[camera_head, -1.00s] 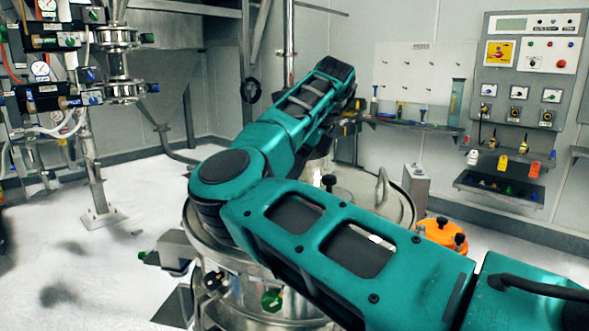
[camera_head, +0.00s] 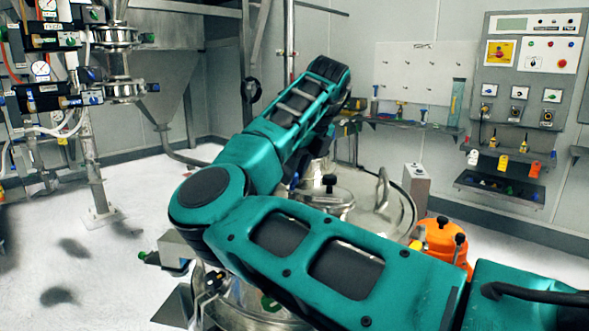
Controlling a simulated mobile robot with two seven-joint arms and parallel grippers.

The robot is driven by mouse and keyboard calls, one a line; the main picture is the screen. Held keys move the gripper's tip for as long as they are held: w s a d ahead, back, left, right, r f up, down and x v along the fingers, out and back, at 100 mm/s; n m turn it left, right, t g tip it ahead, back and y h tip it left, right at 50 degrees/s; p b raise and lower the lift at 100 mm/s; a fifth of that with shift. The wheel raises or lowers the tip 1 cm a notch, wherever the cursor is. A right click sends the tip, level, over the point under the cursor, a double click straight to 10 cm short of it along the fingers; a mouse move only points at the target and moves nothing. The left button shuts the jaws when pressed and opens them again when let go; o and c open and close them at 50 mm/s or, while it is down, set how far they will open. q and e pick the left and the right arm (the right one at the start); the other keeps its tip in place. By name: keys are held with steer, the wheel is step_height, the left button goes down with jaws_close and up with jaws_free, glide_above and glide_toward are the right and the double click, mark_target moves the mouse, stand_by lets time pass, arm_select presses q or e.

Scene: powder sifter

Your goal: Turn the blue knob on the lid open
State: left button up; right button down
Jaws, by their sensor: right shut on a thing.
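My right arm (camera_head: 330,240) comes in from the lower right, bends at the left, and its forearm runs up over the steel vessel. Its wrist end (camera_head: 328,72) is above the far side of the vessel. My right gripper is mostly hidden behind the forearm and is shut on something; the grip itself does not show. The round steel lid (camera_head: 395,205) shows to the right of the forearm, with a bent handle (camera_head: 383,187) and a black knob (camera_head: 329,182). The blue knob is not clearly seen. My left gripper is out of view.
An orange part with black knobs (camera_head: 440,240) stands right of the vessel. A grey box (camera_head: 416,185) is behind it. A wall shelf (camera_head: 415,126) and control panel (camera_head: 530,70) are at the back right.

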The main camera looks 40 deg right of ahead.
steer(key=m+h, duration=0.1)
steer(key=m, duration=0.2)
steer(key=m+h, duration=0.1)
steer(key=m, duration=0.2)
steer(key=shift+a+m+g+h, duration=0.2)
steer(key=shift+m+g+h, duration=0.1)
steer(key=m, duration=0.3)
steer(key=m+g+h, duration=0.1)
steer(key=m, duration=0.1)
steer(key=shift+w+a+m+h, duration=0.1)
steer(key=shift+w+m+h, duration=0.05)
steer(key=shift+m+h, duration=0.2)
steer(key=shift+g, duration=0.3)
steer(key=c, duration=0.9)
jaws_free()
steer(key=v, duration=1.3)
